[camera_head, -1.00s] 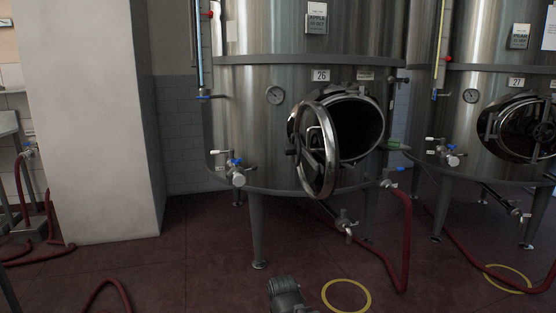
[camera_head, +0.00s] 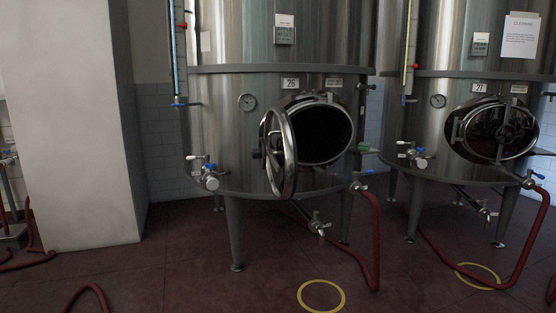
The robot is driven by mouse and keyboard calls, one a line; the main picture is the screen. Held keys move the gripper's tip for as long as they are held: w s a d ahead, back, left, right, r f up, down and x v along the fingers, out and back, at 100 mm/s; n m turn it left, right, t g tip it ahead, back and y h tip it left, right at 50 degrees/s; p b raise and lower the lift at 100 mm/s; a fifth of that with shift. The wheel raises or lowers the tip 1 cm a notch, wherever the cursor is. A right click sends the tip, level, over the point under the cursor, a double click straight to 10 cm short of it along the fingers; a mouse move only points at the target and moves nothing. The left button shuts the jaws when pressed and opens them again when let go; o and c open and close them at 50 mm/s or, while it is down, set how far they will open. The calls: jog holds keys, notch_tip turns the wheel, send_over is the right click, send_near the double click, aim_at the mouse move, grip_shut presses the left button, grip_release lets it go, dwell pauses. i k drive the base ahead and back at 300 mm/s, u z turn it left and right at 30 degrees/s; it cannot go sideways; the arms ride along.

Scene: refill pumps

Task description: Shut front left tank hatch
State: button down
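The left steel tank (camera_head: 225,125), labelled 26, stands at the centre of the head view. Its hatch door (camera_head: 278,153), a round steel lid with a handle, stands swung out at the left of the dark oval opening (camera_head: 326,132). The door is seen nearly edge-on and the opening is uncovered. My gripper is not in view.
A second tank (camera_head: 425,118), labelled 27, stands at the right with its hatch (camera_head: 490,130) in its opening. Red hoses (camera_head: 376,245) run over the dark red floor. A white pillar (camera_head: 70,130) stands at the left. A yellow ring (camera_head: 321,296) marks the floor in front.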

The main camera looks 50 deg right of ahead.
aim_at(279, 137)
jog(key=u, duration=0.1)
jog(key=i, duration=1)
jog(key=z, duration=0.05)
